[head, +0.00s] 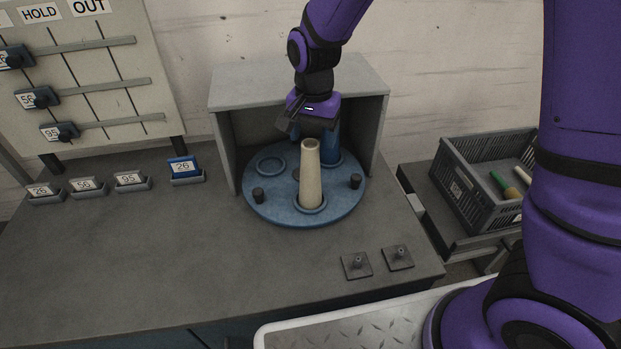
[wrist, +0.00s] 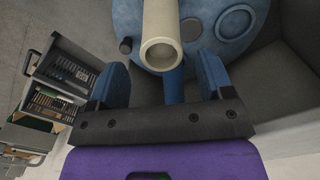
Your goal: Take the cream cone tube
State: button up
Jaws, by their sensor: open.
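The cream cone tube (head: 311,172) stands upright in a ring seat at the front of the blue round turntable (head: 262,199). In the wrist view the cream tube (wrist: 161,45) shows its open top, just beyond my fingers. My gripper (head: 310,128) is above and behind the tube, partly under the grey hood. In the wrist view my gripper (wrist: 161,88) has its two blue fingers spread apart, with nothing held between them. A blue tube (head: 331,147) stands behind the cream one, partly hidden by my gripper; part of it shows between my fingers.
The grey hood (head: 233,88) encloses the turntable at back and sides. Number cards (head: 186,170) line the bench at left. A grey crate (head: 472,197) is at right.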

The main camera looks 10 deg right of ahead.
aim_at(311, 154)
jog(key=f, duration=0.4)
jog(key=shift+s+a, duration=0.25)
jog(key=shift+a, duration=0.05)
jog(key=shift+f, duration=0.65)
jog(key=shift+c, duration=0.3)
jog(key=c, duration=1.1)
